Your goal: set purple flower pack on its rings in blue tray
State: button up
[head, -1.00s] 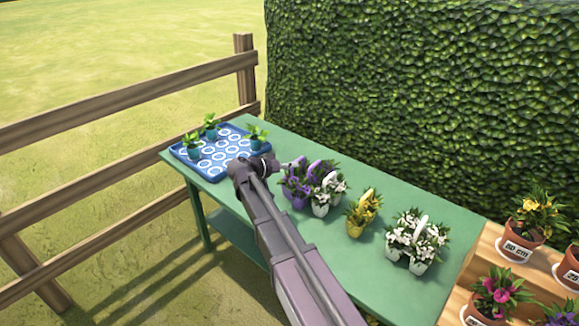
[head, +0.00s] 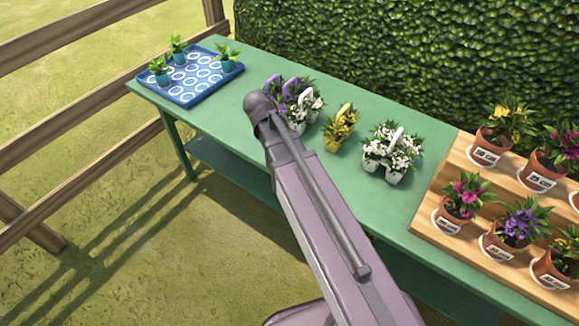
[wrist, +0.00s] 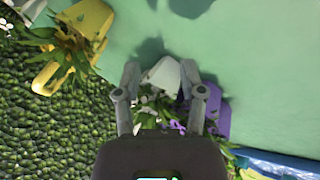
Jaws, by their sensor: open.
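The purple flower pack (head: 272,88) stands on the green table, partly hidden behind my arm's end in the head view. In the wrist view its purple pot (wrist: 217,115) lies just beside the right finger. My gripper (wrist: 160,76) is open over the packs, with a white pot or handle (wrist: 165,73) showing between its fingers; I cannot tell whether it touches anything. The gripper itself is hidden in the head view. The blue tray (head: 184,102), with white rings, stands at the table's far left; its edge shows in the wrist view (wrist: 285,163).
Several small green plants in teal pots (head: 159,80) occupy the tray's edges. A white flower pack (head: 312,104) crowds the purple one. A yellow pack (head: 340,128) and another white pack (head: 392,152) stand to the right. A wooden stepped stand (head: 450,165) holds potted flowers.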

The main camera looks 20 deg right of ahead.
jog(key=s+f+n+y, duration=0.1)
jog(key=s, duration=0.2)
jog(key=s+a+g+y, duration=0.1)
jog(key=s+y, duration=0.1)
jog(key=s, duration=0.2)
jog(key=s+a+f+n+y, duration=0.1)
jog(key=s+y, duration=0.1)
jog(key=s, duration=0.1)
jog(key=shift+s+a+f+n, duration=0.15)
jog(key=shift+a+f+n, duration=0.05)
jog(key=shift+f+n, duration=0.15)
jog(key=shift+s+a+g+y, duration=0.3)
jog(key=shift+s+y, duration=0.15)
jog(key=shift+y, duration=0.15)
jog(key=shift+o, duration=0.7)
jog(key=shift+s, duration=0.1)
